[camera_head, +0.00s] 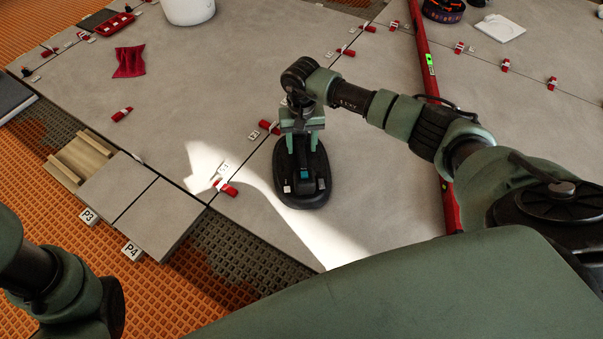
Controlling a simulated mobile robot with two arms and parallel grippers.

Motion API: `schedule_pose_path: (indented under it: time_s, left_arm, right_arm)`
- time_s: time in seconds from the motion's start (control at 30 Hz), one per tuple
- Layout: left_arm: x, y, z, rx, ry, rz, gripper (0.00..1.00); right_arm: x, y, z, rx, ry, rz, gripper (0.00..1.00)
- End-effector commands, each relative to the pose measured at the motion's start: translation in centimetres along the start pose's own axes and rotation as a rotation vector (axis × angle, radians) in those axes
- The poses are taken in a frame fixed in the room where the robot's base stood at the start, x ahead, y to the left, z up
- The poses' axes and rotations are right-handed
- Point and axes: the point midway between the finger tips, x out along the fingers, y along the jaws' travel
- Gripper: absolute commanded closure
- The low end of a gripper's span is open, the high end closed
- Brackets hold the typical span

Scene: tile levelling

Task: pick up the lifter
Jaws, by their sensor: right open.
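The lifter (302,188) is a dark oval pad with a black handle and a small teal patch. It lies on the grey tiles near the middle of the view. My right gripper (303,146) is directly over the lifter's far end, pointing down, with its green fingers apart at either side of the handle. I cannot tell whether the fingers touch the handle. Part of the handle is hidden behind the gripper. My left arm shows at the lower left, but its gripper is out of view.
Loose tiles marked P3 (118,188) and P4 (160,222) lie at the left. A red level (432,110) lies right of the lifter, partly behind my right arm. Red wedges (225,188) sit along the joints. A red cloth (129,62) and white bucket (188,10) are farther back.

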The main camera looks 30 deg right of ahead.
Motion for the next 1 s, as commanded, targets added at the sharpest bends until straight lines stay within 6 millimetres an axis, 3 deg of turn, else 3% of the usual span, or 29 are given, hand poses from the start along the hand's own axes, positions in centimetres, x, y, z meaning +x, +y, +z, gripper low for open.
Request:
schedule_pose_path:
  time_s: [0.03,0.27,0.6,1.0]
  left_arm:
    - [-0.7,0.2,-0.3,0.000,0.002,0.000,0.59]
    - [-1.9,0.4,-0.6,0.000,-0.002,0.000,0.59]
    - [-5.7,1.2,-1.9,0.000,-0.003,0.000,0.59]
    - [-5.6,1.2,-1.9,0.000,-0.003,0.000,0.59]
  right_arm:
    - [1.1,0.0,0.1,-0.002,-0.001,0.002,0.53]
    - [2.8,-0.1,0.1,0.001,-0.002,-0.002,0.53]
    - [7.2,-0.1,0.3,0.002,-0.004,-0.003,0.53]
    - [7.1,-0.1,0.2,0.003,-0.002,-0.003,0.53]
